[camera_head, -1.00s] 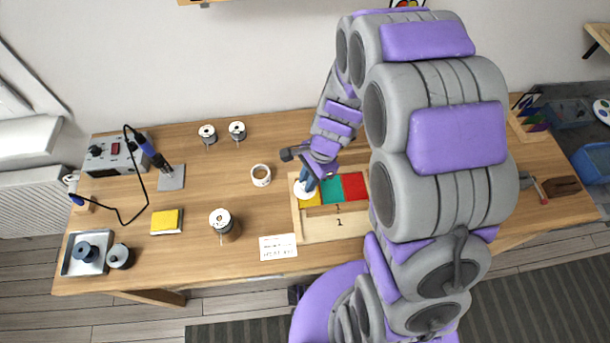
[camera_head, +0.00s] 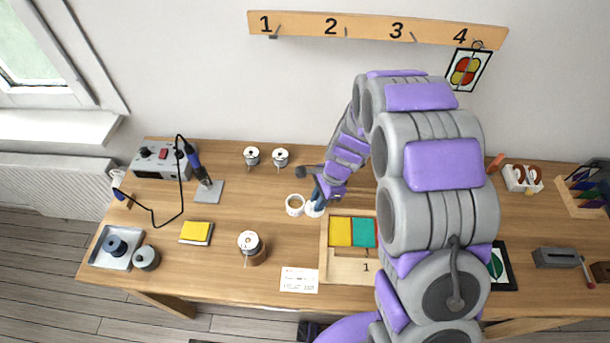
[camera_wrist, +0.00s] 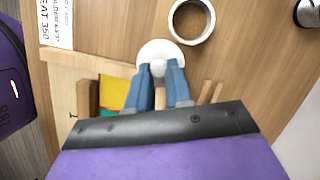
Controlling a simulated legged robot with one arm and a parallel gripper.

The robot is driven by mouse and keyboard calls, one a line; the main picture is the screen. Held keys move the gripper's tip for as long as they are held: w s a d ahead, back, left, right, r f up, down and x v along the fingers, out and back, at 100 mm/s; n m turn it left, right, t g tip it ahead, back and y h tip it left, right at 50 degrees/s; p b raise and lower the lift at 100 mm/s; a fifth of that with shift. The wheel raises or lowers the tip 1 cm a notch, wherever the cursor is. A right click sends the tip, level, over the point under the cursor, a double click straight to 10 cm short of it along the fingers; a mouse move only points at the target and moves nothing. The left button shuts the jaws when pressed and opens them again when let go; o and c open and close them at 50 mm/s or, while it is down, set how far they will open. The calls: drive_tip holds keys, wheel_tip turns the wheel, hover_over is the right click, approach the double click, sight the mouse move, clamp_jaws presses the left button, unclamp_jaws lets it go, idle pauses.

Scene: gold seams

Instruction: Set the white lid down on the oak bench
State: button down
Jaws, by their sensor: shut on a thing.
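The white lid (camera_wrist: 158,50) is round with a knob in its middle. My gripper (camera_wrist: 160,75) has its two blue fingers shut on that knob. In the head view the lid (camera_head: 314,209) is at the fingertips of my gripper (camera_head: 318,198), just behind the wooden tray and right beside a white ring-shaped pot (camera_head: 295,205). The oak bench (camera_head: 215,255) lies under it. I cannot tell whether the lid touches the bench or hangs slightly above it.
The wooden tray (camera_head: 345,272) with yellow and teal squares is in front of the lid. Bare bench is open left of the pot. A soldering iron (camera_head: 198,168) stands farther left.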

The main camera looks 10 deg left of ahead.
drive_tip(key=w+a, duration=0.1)
drive_tip(key=w, duration=0.3)
drive_tip(key=w+a+f+b, duration=0.1)
drive_tip(key=w+a, duration=0.1)
drive_tip(key=w, duration=0.3)
drive_tip(key=w+a+b, duration=0.1)
drive_tip(key=w+a, duration=0.1)
drive_tip(key=w, duration=0.3)
drive_tip(key=shift+w+a+f, duration=0.15)
drive_tip(key=shift+w+f, duration=0.1)
drive_tip(key=shift+f, duration=0.05)
drive_tip(key=shift+w+f+b, duration=0.1)
drive_tip(key=shift+f+b, duration=0.65)
drive_tip(key=shift+f, duration=1)
drive_tip(key=shift+r, duration=0.1)
drive_tip(key=c, duration=1)
unclamp_jaws()
drive_tip(key=shift+c, duration=0.2)
